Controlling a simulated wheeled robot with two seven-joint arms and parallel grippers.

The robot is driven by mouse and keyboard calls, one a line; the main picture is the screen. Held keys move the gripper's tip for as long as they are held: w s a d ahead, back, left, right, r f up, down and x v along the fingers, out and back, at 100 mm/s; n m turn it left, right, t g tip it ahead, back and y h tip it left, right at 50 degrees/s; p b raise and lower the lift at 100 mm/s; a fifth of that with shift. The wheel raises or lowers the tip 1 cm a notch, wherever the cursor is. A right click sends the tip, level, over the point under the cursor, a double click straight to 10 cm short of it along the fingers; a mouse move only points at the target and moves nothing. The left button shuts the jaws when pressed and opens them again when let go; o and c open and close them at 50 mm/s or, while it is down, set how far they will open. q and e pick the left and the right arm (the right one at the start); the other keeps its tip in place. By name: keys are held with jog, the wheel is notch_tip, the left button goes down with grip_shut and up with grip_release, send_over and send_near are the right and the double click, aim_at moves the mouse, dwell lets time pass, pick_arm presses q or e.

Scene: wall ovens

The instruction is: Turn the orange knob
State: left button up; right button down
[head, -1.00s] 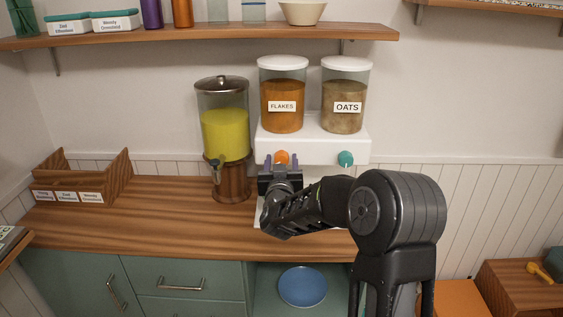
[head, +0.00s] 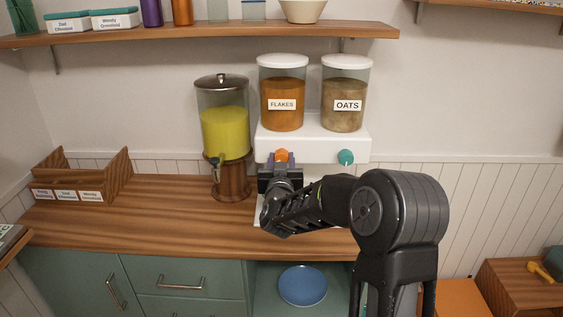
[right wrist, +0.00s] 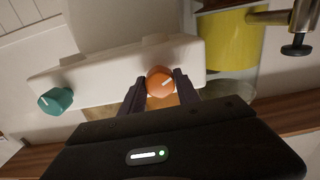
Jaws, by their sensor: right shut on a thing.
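The orange knob (head: 282,155) sits on the front of the white cereal dispenser (head: 328,146), below the container labelled FLAKES (head: 284,92). It also shows in the right wrist view (right wrist: 160,81), with a pale pointer line slanting up to the right. My right gripper (head: 281,162) reaches it from below and in front. In the right wrist view its two dark fingers (right wrist: 156,88) stand on either side of the knob, shut on it. A teal knob (head: 346,157) is to the right, under the container labelled OATS (head: 346,94). My left gripper is not in view.
A yellow drink dispenser (head: 224,130) stands close to the left of the cereal dispenser. A wooden box with labelled cards (head: 90,181) sits at the counter's left end. A blue plate (head: 303,286) lies below the counter. The counter (head: 150,210) between is clear.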

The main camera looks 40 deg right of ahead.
jog(key=shift+m+b, duration=5.8)
jog(key=shift+b, duration=1.25)
jog(key=c, duration=0.9)
grip_release()
jog(key=shift+a, duration=0.1)
jog(key=v, duration=0.7)
jog(key=shift+s+a+b, duration=0.2)
jog(key=shift+s+b, duration=0.1)
jog(key=shift+b, duration=0.05)
